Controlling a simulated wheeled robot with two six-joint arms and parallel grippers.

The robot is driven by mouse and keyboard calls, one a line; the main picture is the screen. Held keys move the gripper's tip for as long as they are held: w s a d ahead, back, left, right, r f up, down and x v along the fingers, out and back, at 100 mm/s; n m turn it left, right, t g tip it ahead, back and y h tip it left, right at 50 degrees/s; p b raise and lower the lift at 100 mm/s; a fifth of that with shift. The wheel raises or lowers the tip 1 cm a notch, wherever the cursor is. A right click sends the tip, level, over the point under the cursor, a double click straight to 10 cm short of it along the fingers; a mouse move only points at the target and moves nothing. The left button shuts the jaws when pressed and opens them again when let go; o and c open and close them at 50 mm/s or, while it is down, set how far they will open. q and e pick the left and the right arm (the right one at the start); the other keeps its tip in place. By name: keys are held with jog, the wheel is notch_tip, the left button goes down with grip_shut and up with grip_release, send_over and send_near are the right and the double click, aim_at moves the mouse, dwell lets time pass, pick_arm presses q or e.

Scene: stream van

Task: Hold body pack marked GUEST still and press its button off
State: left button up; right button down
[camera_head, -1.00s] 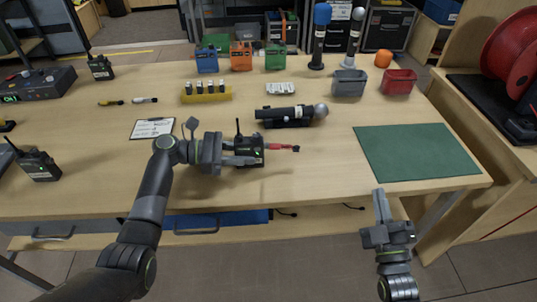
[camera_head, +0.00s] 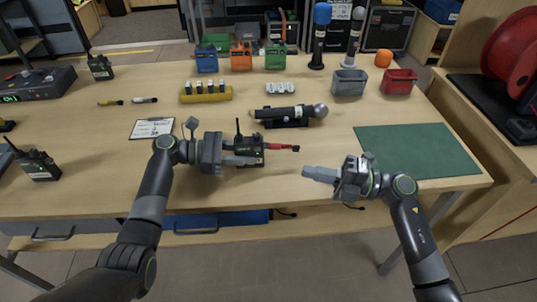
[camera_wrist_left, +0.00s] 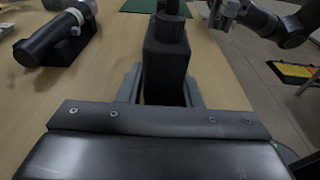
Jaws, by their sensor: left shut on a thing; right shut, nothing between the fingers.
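A small black body pack (camera_head: 250,152) with an antenna and a green light stands on the table in the head view. Its label is too small to read. My left gripper (camera_head: 243,157) is shut on this pack from the left. In the left wrist view the pack (camera_wrist_left: 166,66) sits upright between the two fingers. My right gripper (camera_head: 308,174) is shut and empty, near the table's front edge, to the right of the pack and apart from it. Two more black packs stand at the far left (camera_head: 100,68) and near left (camera_head: 38,164).
A clipboard (camera_head: 152,128) lies to the left. A green mat (camera_head: 416,151) covers the right side. Bins (camera_head: 349,82) stand further back.

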aim_at(257, 149)
jog(key=shift+w+f+g+h, duration=0.25)
jog(key=shift+f+g+h, duration=0.15)
jog(key=shift+f+h, duration=0.1)
jog(key=shift+a, duration=0.1)
jog(key=x, duration=0.9)
jog(key=shift+r, duration=0.15)
jog(key=w, duration=0.1)
jog(key=w+a, duration=0.1)
jog(key=w, duration=0.1)
jog(key=shift+w+d, duration=0.1)
jog(key=shift+w, duration=0.55)
jog(key=shift+w, duration=0.1)
